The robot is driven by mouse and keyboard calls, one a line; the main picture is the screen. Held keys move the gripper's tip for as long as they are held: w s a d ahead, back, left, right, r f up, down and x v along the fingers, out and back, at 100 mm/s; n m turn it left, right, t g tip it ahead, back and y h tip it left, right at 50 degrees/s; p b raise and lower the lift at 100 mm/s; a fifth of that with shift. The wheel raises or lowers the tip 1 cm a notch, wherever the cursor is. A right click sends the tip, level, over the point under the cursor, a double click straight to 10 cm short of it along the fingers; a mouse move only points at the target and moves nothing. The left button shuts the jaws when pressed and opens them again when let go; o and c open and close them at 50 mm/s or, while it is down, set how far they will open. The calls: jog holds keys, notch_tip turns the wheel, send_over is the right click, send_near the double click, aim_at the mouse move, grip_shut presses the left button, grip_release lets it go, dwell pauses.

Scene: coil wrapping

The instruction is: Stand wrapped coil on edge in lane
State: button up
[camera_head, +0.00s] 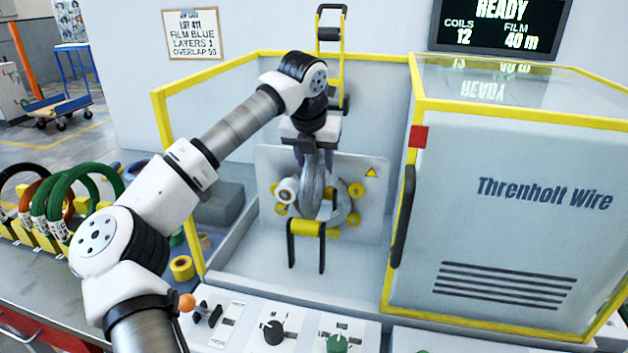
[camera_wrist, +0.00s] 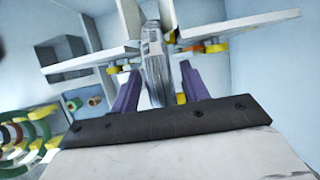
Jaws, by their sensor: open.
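A grey coil (camera_head: 313,185) stands on edge in the wrapping machine, among yellow rollers in front of a pale plate. It also shows in the wrist view (camera_wrist: 155,68), edge-on between my gripper's two purple fingers. My gripper (camera_head: 314,158) reaches down over the coil's top from above; in the wrist view (camera_wrist: 156,85) its fingers are apart, one on each side of the coil. I cannot tell whether either finger touches it. The lane rack (camera_head: 38,240) at the left has yellow dividers and holds several coils on edge, among them green (camera_head: 62,190) and orange-brown (camera_head: 38,200) ones.
A clear-topped cover with a grey side panel (camera_head: 500,200) and black handle (camera_head: 405,215) stands right of the machine. A yellow frame (camera_head: 205,80) borders the bay. A yellow roller on black posts (camera_head: 306,228) stands in front of the coil. Control knobs (camera_head: 274,332) line the front.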

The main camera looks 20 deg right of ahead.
jog(key=shift+w+d+f, duration=0.1)
jog(key=shift+f, duration=0.3)
jog(key=shift+c, duration=0.2)
grip_shut()
dwell(1.0)
